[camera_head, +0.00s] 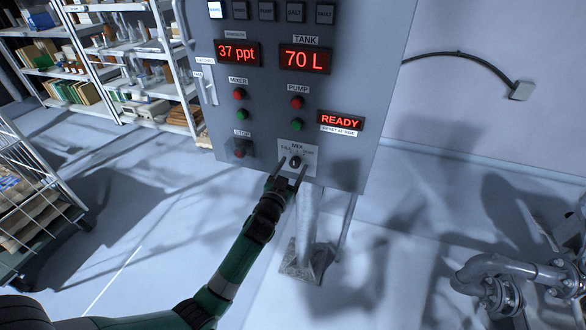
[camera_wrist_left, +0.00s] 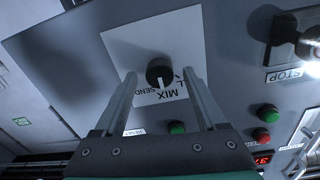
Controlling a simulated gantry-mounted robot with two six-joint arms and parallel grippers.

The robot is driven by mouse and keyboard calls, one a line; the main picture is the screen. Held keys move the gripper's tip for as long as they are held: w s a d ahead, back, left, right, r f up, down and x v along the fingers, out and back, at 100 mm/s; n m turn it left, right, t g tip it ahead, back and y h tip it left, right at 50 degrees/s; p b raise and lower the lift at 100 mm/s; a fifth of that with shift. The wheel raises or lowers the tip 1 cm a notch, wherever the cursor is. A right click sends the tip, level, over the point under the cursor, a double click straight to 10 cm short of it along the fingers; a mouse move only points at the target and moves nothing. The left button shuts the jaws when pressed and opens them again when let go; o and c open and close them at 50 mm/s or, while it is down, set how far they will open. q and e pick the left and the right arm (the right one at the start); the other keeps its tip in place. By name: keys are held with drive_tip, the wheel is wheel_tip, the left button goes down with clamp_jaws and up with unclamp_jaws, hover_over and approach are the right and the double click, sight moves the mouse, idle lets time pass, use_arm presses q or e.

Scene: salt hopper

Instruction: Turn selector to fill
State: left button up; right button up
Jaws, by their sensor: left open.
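The selector (camera_head: 295,162) is a black round knob on a white plate low on the grey control panel. The plate reads MIX at the top, with FILL to its left and another label to its right. The knob's white mark points toward MIX in the left wrist view, where the knob (camera_wrist_left: 159,72) shows between the fingers. My left gripper (camera_head: 291,170) is open in front of the knob, one finger on each side. I cannot tell whether the fingers touch it. My right gripper is not in view.
The panel (camera_head: 345,75) has red displays reading 37 ppt, 70 L and READY. Red and green MIXER and PUMP buttons sit above the selector, and a STOP button (camera_head: 240,152) sits to its left. Pipes (camera_head: 510,275) stand at the lower right. Shelves (camera_head: 125,60) stand at the left.

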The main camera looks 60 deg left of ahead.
use_arm(q)
drive_tip(key=shift+w+a, duration=0.3)
clamp_jaws()
